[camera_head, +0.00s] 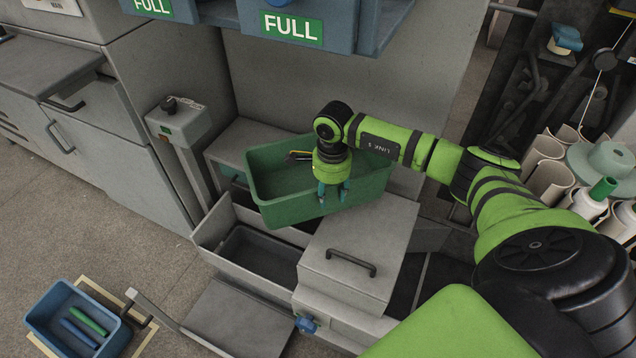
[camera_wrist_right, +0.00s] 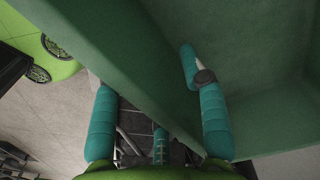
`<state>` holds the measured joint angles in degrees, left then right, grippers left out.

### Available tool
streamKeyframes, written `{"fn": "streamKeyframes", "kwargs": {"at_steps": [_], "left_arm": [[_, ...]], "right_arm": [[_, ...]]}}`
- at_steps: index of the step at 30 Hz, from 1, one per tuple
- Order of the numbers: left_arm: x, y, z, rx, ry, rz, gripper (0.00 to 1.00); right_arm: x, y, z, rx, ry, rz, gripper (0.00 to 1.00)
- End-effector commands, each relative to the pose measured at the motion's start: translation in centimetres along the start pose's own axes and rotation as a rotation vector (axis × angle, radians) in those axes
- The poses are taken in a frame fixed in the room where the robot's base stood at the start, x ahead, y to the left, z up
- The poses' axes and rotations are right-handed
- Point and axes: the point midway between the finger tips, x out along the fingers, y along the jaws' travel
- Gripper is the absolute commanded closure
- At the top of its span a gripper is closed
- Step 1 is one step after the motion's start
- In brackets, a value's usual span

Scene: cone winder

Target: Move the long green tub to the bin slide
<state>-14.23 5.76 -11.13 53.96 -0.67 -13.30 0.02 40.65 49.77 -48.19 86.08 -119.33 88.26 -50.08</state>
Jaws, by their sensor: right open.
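The long green tub (camera_head: 285,208) sits at the centre of the head view, tilted in the picture, above grey metal trays. A small dark and yellow item shows at its far inner wall. My right gripper (camera_head: 332,194) is open at the tub's near wall, pointing down. In the right wrist view, the tub's wall (camera_wrist_right: 110,45) runs between the spread teal fingers (camera_wrist_right: 160,125), with one finger on the inner side. Whether the fingers touch the wall is unclear. I cannot tell which part is the bin slide. My left gripper is not in view.
A grey hinged lid with a handle (camera_head: 350,262) and an open grey tray (camera_head: 210,240) lie in front of the tub. A blue bin (camera_head: 45,318) with tubes stands on the floor at lower left. Blue bins marked FULL (camera_head: 340,30) hang above. Pale cones (camera_head: 550,180) stand at right.

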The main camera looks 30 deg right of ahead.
Motion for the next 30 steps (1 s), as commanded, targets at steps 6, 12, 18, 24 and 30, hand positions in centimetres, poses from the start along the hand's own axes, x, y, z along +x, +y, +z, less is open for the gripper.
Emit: {"fn": "streamKeyframes", "kwargs": {"at_steps": [6, 12, 18, 24, 30], "left_arm": [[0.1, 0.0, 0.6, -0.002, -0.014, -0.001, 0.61], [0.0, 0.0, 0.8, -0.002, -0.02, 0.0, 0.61], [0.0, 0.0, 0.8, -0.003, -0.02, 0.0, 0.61], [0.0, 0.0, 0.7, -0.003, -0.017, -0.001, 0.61], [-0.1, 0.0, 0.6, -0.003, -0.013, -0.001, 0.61]], "right_arm": [[2.8, 0.1, 0.1, 0.0, -0.002, 0.001, 0.56], [2.8, 0.0, 0.0, -0.001, -0.001, 0.0, 0.6], [2.8, 0.1, 0.0, -0.001, -0.001, 0.001, 1.0], [2.7, 0.0, 0.0, -0.001, -0.002, 0.0, 1.0], [2.7, 0.1, 0.0, -0.001, -0.001, 0.004, 1.0]]}}
